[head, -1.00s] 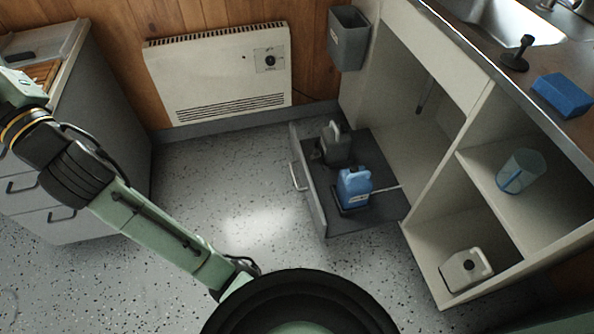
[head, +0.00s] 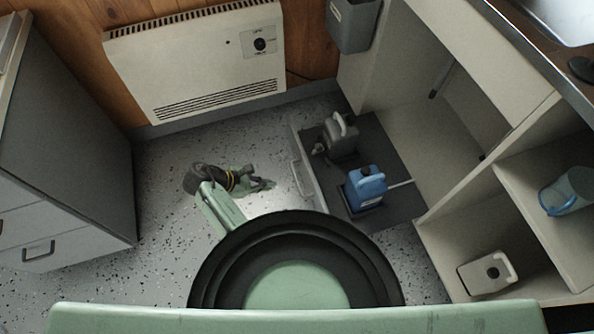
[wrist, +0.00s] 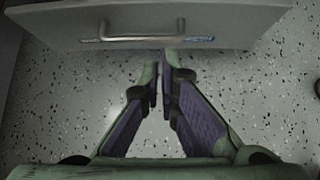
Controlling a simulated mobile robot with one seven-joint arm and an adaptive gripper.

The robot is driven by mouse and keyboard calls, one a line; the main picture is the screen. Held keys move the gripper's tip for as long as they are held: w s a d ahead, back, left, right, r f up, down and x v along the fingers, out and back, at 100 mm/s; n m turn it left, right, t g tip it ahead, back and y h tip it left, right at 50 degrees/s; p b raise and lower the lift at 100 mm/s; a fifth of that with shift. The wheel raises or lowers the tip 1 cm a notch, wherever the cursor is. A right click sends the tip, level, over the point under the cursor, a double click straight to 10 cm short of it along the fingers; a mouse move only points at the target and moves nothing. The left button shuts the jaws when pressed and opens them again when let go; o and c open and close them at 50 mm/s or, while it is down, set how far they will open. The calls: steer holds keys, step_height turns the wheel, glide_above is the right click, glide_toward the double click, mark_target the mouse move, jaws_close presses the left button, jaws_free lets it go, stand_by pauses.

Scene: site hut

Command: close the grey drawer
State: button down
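The grey drawer (head: 311,175) is pulled out low at the cabinet, with its front facing left in the head view. Its front also fills the top of the wrist view (wrist: 225,22). A bar handle (wrist: 142,37) is on that front. A grey jug (head: 341,140) and a blue jug (head: 366,189) stand inside the drawer. My gripper (head: 268,184) is low over the floor, left of the drawer front. In the wrist view, my gripper (wrist: 160,74) has its fingertips together, with nothing between them. The tips point at the front below the handle and look just apart from it.
A white heater (head: 195,65) is on the back wall. A grey bin (head: 352,25) hangs on the cabinet's side. A drawer unit (head: 75,140) stands at left. The open cabinet holds a clear jug (head: 567,190) and a white container (head: 487,273). Speckled floor (head: 165,170) is free left of the drawer.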

steer(key=d+f, duration=0.1)
steer(key=d, duration=0.1)
glide_toward(312, 185)
steer(key=f, duration=0.1)
steer(key=d+f, duration=0.1)
steer(key=w+d+f, duration=0.1)
steer(key=f, duration=0.1)
steer(key=shift+d, duration=0.15)
steer(key=shift+w+d+f, duration=0.1)
steer(key=shift+w+d, duration=0.05)
steer(key=shift+d, duration=0.3)
steer(key=shift+w+d+p, duration=0.15)
steer(key=shift+d+p, duration=0.2)
steer(key=shift+d, duration=0.25)
steer(key=w+d, duration=0.3)
steer(key=d, duration=0.8)
steer(key=w+d+b, duration=0.1)
steer(key=w+d, duration=0.3)
steer(key=d, duration=0.7)
steer(key=w+d+b, duration=0.1)
steer(key=w+d, duration=0.2)
steer(key=d, duration=0.8)
steer(key=shift+w, duration=0.4)
